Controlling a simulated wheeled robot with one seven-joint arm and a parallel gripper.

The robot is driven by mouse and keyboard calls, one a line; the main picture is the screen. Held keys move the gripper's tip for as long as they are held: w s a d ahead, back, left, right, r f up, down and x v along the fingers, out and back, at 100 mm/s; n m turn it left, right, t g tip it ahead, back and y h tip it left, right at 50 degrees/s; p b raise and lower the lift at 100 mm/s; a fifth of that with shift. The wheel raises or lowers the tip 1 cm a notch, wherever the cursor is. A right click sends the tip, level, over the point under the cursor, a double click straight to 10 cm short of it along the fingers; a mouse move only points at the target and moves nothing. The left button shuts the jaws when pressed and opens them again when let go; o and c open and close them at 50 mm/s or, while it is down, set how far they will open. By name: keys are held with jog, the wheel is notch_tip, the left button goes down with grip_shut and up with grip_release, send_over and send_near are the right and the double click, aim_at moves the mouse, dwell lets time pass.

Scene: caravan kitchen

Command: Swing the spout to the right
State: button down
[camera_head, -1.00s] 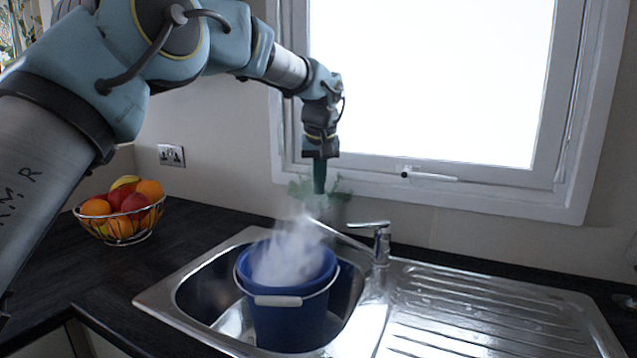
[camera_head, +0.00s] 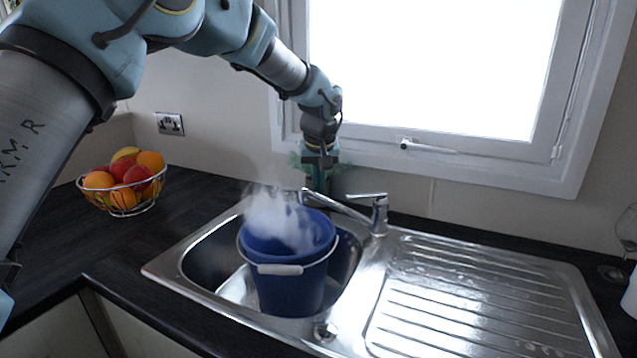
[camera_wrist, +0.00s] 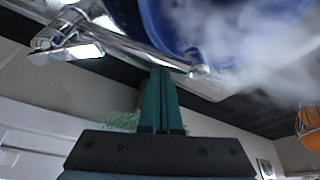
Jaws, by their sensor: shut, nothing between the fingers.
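The chrome tap (camera_head: 379,212) stands behind the sink, and its spout (camera_head: 335,205) points left over the blue bucket (camera_head: 290,272). The spout tip is at the bucket's back rim. My gripper (camera_head: 320,188) points down just behind the spout, near the window wall. In the wrist view the green fingers (camera_wrist: 162,85) are together with nothing between them, and their tips lie close by the spout (camera_wrist: 150,55). I cannot tell whether they touch it. The tap body (camera_wrist: 62,32) shows at upper left there. White steam or spray hides part of the bucket's opening.
The bucket stands in the steel sink basin (camera_head: 205,270). The ribbed drainer (camera_head: 470,290) on the right is clear. A wire bowl of fruit (camera_head: 125,185) sits on the dark worktop at left. A wine glass (camera_head: 627,228) is at the far right. The window sill is close behind my gripper.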

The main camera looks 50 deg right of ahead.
jog(key=shift+s+a+f+n+y+b, duration=0.1)
jog(key=shift+s+a+n+y+b, duration=0.05)
jog(key=shift+s+a+n+b, duration=0.5)
jog(key=shift+s+a+f+n+y+b, duration=0.15)
jog(key=shift+s+a+n+b, duration=0.25)
jog(key=shift+b, duration=0.45)
jog(key=s+n+b, duration=0.1)
jog(key=s, duration=0.1)
jog(key=s+a+n+y+b, duration=0.1)
jog(key=s+n, duration=0.1)
jog(key=s+a+n+t+b, duration=0.1)
jog(key=s+n, duration=0.1)
jog(key=shift+s+a+r+y, duration=0.15)
jog(key=shift+s+a+y, duration=0.15)
jog(key=shift+s, duration=0.1)
jog(key=s+d+n+y+p, duration=0.2)
jog(key=s+n+p, duration=0.2)
jog(key=s+n, duration=0.3)
jog(key=shift+s, duration=1.75)
jog(key=shift+w+r, duration=0.1)
